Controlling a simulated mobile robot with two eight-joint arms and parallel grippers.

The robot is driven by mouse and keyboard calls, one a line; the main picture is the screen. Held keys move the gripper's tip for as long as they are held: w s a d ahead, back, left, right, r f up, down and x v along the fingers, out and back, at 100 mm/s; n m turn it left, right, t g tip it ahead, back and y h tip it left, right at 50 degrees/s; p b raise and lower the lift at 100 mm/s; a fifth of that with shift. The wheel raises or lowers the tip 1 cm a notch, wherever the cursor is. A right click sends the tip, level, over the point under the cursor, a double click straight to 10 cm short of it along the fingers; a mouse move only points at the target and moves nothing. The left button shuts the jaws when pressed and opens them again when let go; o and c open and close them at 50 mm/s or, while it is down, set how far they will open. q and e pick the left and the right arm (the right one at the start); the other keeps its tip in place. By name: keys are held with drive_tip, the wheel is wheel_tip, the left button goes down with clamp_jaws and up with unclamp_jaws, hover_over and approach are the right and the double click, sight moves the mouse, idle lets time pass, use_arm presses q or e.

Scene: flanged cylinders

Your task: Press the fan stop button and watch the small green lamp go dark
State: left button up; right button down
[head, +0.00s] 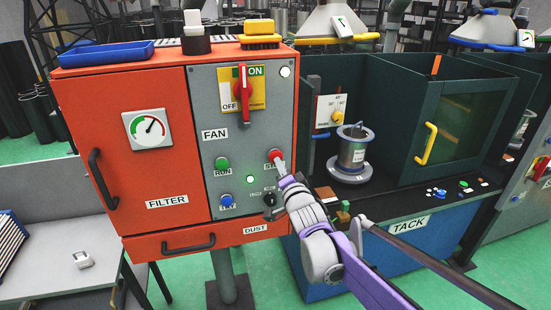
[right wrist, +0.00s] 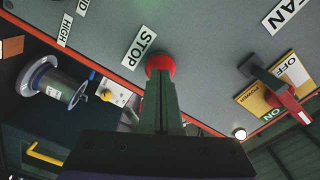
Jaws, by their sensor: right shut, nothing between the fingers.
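The red stop button (head: 272,155) is on the grey FAN panel of the orange cabinet, partly covered by my right gripper (head: 279,163). In the right wrist view the red button (right wrist: 160,63) shows just beyond the shut fingertips (right wrist: 160,76), beside its STOP label (right wrist: 139,47). The fingers are empty and overlap the button's face; I cannot tell whether they touch it or how far it is pushed in. The small green lamp (head: 250,179) looks lit, with a bright pale-green glow. My left gripper is not in view.
The green RUN button (head: 222,164), a blue button (head: 226,201) and a black knob (head: 269,200) are close by. A red-handled switch (head: 242,95) is above. A flanged cylinder (head: 352,150) stands in the dark booth at right.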

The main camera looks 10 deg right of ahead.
drive_tip(key=shift+w, duration=0.9)
idle(0.7)
drive_tip(key=shift+s, duration=0.1)
drive_tip(key=shift+s+b, duration=0.5)
drive_tip(key=shift+s, duration=2.25)
drive_tip(key=shift+d, duration=0.1)
drive_tip(key=s+f+n+g, duration=0.4)
drive_tip(key=s+f, duration=0.4)
drive_tip(key=s, duration=0.3)
drive_tip(key=s+f+n+g, duration=0.3)
drive_tip(key=s+f, duration=0.4)
drive_tip(key=s, duration=0.5)
drive_tip(key=s+f+n+g, duration=0.4)
drive_tip(key=s+f, duration=0.4)
drive_tip(key=s, duration=0.3)
drive_tip(key=shift+s+f+n+g+h, duration=0.15)
drive_tip(key=shift+f+n+g+h, duration=0.15)
drive_tip(key=shift+g, duration=0.5)
drive_tip(key=shift+d, duration=0.15)
